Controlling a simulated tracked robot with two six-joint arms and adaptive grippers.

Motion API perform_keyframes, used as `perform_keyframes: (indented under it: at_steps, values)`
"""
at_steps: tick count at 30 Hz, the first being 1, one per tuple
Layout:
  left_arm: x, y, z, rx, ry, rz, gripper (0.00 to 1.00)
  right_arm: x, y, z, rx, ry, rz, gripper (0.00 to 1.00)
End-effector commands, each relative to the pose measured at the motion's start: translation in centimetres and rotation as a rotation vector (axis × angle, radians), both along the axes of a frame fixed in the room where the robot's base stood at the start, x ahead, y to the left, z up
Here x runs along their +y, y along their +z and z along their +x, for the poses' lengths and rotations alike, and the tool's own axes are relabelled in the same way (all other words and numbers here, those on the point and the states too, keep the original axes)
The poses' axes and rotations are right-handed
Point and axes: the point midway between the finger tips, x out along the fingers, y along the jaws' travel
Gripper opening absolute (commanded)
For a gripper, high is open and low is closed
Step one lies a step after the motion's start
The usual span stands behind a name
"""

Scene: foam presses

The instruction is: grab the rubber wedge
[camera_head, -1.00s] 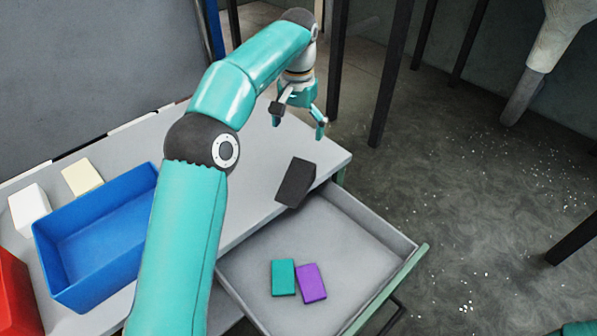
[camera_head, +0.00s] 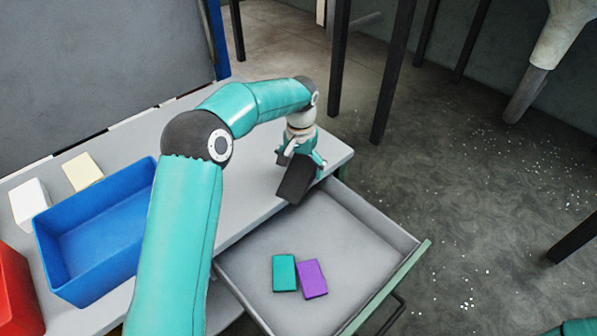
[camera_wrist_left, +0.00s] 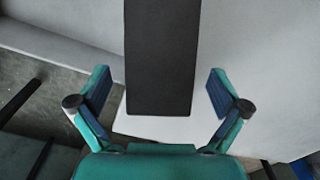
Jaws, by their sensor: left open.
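The rubber wedge (camera_head: 296,181) is a dark grey block at the right end of the grey tabletop, by the open drawer. My left gripper (camera_head: 301,160) is above and just behind it, pointing down, and partly covers its far end. In the left wrist view the wedge (camera_wrist_left: 162,60) runs up from between the open fingers of the left gripper (camera_wrist_left: 158,93). A gap shows on each side of it. I cannot tell whether the fingertips are level with the wedge.
The open drawer (camera_head: 340,222) holds a teal block (camera_head: 284,272) and a purple block (camera_head: 312,279). A blue bin (camera_head: 100,274), a red bin (camera_head: 14,290), a white block (camera_head: 30,203) and a cream block (camera_head: 82,172) stand at the left. The tabletop behind the wedge is clear.

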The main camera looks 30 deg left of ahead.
Motion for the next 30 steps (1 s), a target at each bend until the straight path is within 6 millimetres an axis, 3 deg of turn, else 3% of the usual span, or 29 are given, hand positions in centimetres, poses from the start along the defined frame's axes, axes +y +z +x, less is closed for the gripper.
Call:
perform_keyframes:
  at_steps: [4,11,24,30]
  values:
    - [0.00,-1.22,-0.01,0.000,0.000,-0.001,1.00,0.00,0.29,0.00,0.000,0.000,0.000,0.39]
    - [-0.02,-1.38,0.02,-0.001,0.000,0.000,1.00,0.00,0.23,-0.01,0.000,0.000,0.000,0.39]
    - [-0.01,-1.33,0.02,-0.001,0.000,-0.001,0.27,0.00,0.23,-0.01,0.000,0.000,0.000,0.39]
    - [0.00,-1.26,0.05,-0.003,0.000,-0.001,0.27,0.00,0.24,-0.01,0.000,0.000,0.000,0.39]
